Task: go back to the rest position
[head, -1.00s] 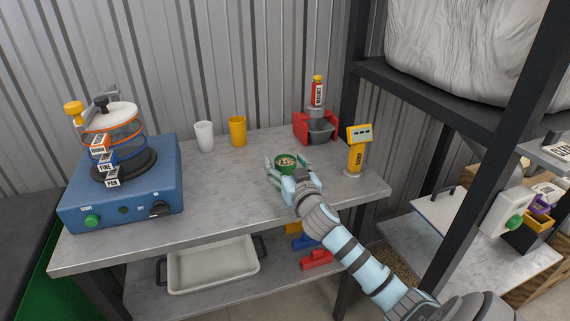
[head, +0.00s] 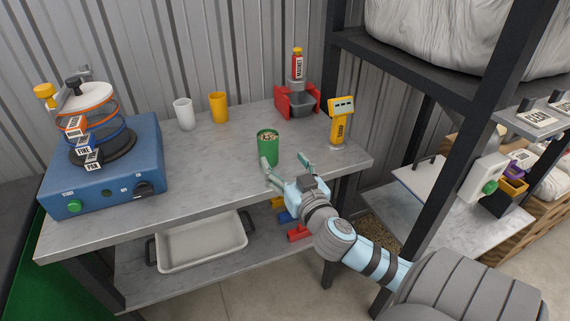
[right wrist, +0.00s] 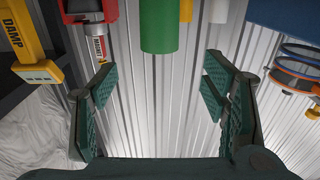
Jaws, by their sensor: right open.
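My right gripper (head: 284,165) is open and empty over the front right part of the bench (head: 215,180). Its two green-padded fingers stand wide apart, also in the right wrist view (right wrist: 160,88). A green cup (head: 268,150) with pale grainy contents stands upright on the bench, just beyond the fingers. It also shows at the top of the right wrist view (right wrist: 163,28), apart from both fingers. My left gripper is in neither view.
A blue sieve machine (head: 105,175) stands left on the bench. A white cup (head: 184,115), a yellow cup (head: 218,107), a red magnet stand (head: 283,103) and a yellow meter (head: 341,122) stand farther back. A dark rack post (head: 450,150) rises right of the bench.

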